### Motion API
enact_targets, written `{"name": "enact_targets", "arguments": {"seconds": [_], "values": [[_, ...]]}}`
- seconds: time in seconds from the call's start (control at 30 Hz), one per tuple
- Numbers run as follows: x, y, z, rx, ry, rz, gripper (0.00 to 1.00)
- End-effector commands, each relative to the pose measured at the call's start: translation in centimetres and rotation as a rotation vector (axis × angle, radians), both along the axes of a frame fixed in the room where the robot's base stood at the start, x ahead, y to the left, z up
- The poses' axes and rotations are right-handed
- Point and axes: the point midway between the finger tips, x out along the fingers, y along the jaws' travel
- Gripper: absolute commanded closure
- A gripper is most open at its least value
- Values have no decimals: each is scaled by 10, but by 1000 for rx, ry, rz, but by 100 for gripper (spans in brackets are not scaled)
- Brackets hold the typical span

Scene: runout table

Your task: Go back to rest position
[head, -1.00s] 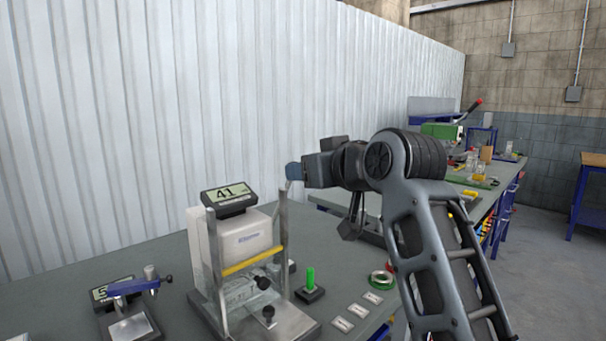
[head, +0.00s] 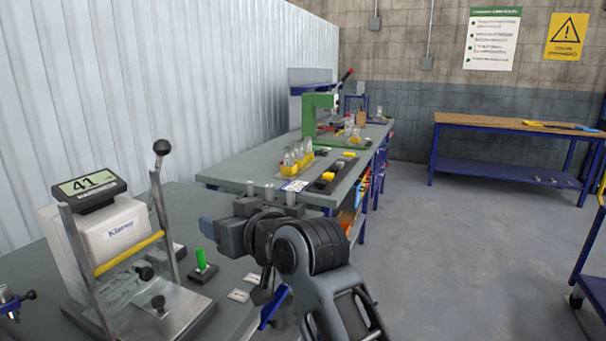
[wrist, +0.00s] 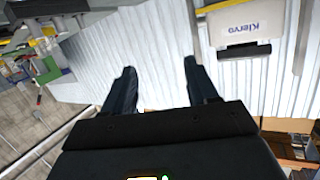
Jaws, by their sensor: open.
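My gripper (wrist: 160,82) shows in the wrist view with its two dark fingers spread apart and nothing between them. The corrugated white wall fills the space beyond the fingers. In the head view my arm rises from the bottom centre and bends left. Its end (head: 209,229) is raised in front of the bench, right of the white test device (head: 112,238) with the display reading 41. The gripper appears apart from the device. The fingers are hard to make out in the head view.
A green pin on a dark base (head: 201,262) stands on the near bench beside small white labels. Behind is a second bench with a green press (head: 318,112) and bottles. A wooden-topped table (head: 510,125) stands at the back right. The grey floor (head: 440,250) between is clear.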

Motion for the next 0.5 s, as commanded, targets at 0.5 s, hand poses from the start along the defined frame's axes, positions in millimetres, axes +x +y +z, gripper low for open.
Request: {"name": "enact_targets", "arguments": {"seconds": [0.5], "values": [[-113,-144,-174,69,59,-300,42]]}}
